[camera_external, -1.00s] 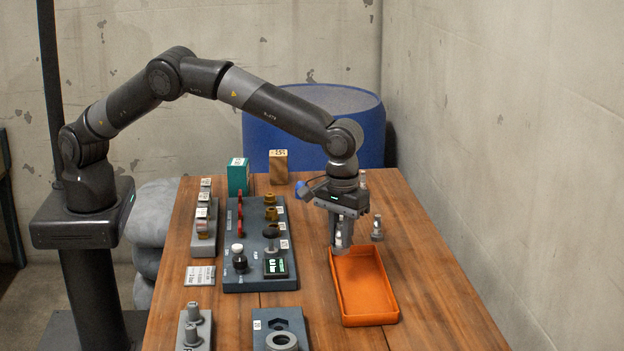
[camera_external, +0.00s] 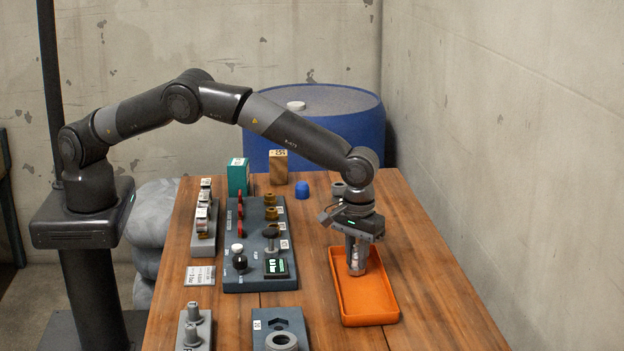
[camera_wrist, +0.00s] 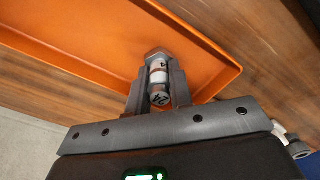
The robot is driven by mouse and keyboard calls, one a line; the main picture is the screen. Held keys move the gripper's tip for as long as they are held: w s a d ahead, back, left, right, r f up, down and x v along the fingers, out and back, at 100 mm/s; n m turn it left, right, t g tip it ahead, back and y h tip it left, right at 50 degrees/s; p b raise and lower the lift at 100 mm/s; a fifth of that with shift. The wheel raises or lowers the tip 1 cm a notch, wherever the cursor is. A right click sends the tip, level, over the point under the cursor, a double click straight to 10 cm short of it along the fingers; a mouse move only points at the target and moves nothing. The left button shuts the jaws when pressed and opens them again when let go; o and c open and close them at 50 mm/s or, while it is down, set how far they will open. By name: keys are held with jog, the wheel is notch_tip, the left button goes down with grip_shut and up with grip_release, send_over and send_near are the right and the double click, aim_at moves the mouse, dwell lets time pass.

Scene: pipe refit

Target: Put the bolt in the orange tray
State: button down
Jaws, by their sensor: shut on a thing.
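The orange tray (camera_external: 386,300) lies on the right part of the wooden table. My gripper (camera_external: 356,268) points down over the tray's far half, with its fingertips inside the tray's outline. In the wrist view my gripper (camera_wrist: 157,88) is shut on the bolt (camera_wrist: 158,72), a grey piece with a hexagonal head, a pale band and the number 24 on its end. The head is toward the tray floor (camera_wrist: 130,45); I cannot tell whether it touches. In the external view the fingers mostly hide the bolt.
A blue cap (camera_external: 303,190) and a grey fitting (camera_external: 338,189) stand behind the tray. Left of it is a dark panel (camera_external: 262,215) with red levers, brass fittings and a display. A grey holder (camera_external: 278,335) with a ring is at the front. The tray's front half is empty.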

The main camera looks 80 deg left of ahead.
jog(key=c, duration=1.3)
grip_release()
jog(key=shift+f, duration=0.1)
notch_tip(320, 180, up, 12)
jog(key=shift+r, duration=0.15)
jog(key=s+a+r+m+t, duration=0.1)
jog(key=s+a+r, duration=0.3)
jog(key=a+r, duration=0.95)
jog(key=s+a+r+m+t+h, duration=0.1)
jog(key=s+a+r+m, duration=0.2)
jog(key=s+a+r, duration=0.7)
jog(key=s+a+m+t, duration=0.1)
jog(key=s+a, duration=0.3)
jog(key=s, duration=0.4)
jog(key=s+a+m+t, duration=0.1)
jog(key=s+a, duration=0.3)
jog(key=s, duration=0.4)
jog(key=s+a+f+m, duration=0.1)
jog(key=s+f, duration=0.1)
jog(key=s, duration=0.2)
jog(key=s+a+f+m+t, duration=0.1)
jog(key=s+a+f, duration=0.1)
jog(key=s, duration=0.3)
jog(key=s+a+f+m+y, duration=0.1)
jog(key=s+f, duration=0.1)
jog(key=s, duration=0.3)
jog(key=shift+a+f+t, duration=0.25)
jog(key=shift+f+t, duration=0.05)
jog(key=shift+f, duration=0.05)
